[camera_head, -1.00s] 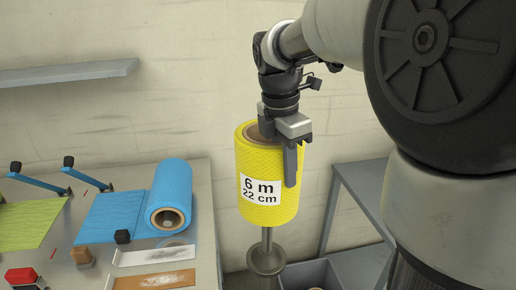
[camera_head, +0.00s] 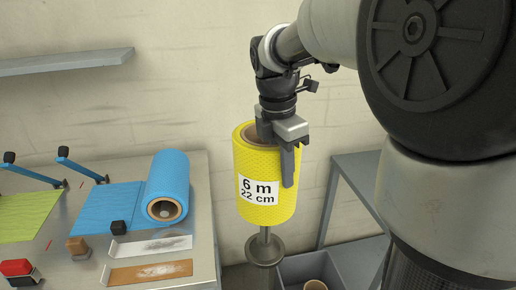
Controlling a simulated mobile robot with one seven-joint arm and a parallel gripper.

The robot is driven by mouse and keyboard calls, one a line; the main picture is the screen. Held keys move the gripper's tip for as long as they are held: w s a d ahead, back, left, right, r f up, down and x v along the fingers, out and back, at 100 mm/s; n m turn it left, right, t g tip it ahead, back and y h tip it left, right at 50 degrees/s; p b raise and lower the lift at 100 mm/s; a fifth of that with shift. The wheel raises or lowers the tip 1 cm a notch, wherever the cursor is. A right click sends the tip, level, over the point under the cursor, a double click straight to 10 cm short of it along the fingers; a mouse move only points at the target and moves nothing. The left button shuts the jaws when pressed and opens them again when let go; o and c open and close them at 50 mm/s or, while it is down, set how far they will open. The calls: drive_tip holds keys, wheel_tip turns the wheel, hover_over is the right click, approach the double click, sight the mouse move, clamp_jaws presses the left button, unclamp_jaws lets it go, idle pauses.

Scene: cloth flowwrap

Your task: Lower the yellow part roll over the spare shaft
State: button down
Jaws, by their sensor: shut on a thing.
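The yellow part roll (camera_head: 262,205) stands upright in the middle of the view, with a white label reading "6 m 22 cm". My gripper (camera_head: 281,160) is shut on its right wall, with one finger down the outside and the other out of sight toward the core. The spare shaft (camera_head: 264,237) shows as a thin metal post with a round flange (camera_head: 265,252) just under the roll. A short length of post is visible between the roll's bottom and the flange. The upper part of the shaft is hidden, apparently behind or inside the roll.
A workbench (camera_head: 205,225) at left carries a blue roll (camera_head: 167,190), green cloth (camera_head: 30,202), blue clamp arms and small tools. A grey bin (camera_head: 298,268) with a cardboard core (camera_head: 315,285) is below right. A grey table (camera_head: 360,185) stands behind it. A shelf (camera_head: 65,62) is on the wall.

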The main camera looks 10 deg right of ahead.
sight(282, 194)
drive_tip(key=shift+f+b, duration=1.8)
drive_tip(key=shift+f, duration=1.6)
drive_tip(key=c, duration=1.5)
unclamp_jaws()
drive_tip(key=r+p, duration=0.1)
drive_tip(key=r, duration=0.4)
drive_tip(key=a+r+p, duration=0.1)
drive_tip(key=r+p, duration=0.1)
drive_tip(key=r, duration=0.4)
drive_tip(key=a+r+p, duration=0.1)
drive_tip(key=r+p, duration=0.1)
drive_tip(key=r, duration=0.4)
drive_tip(key=shift+s+r, duration=0.2)
drive_tip(key=shift+s, duration=0.05)
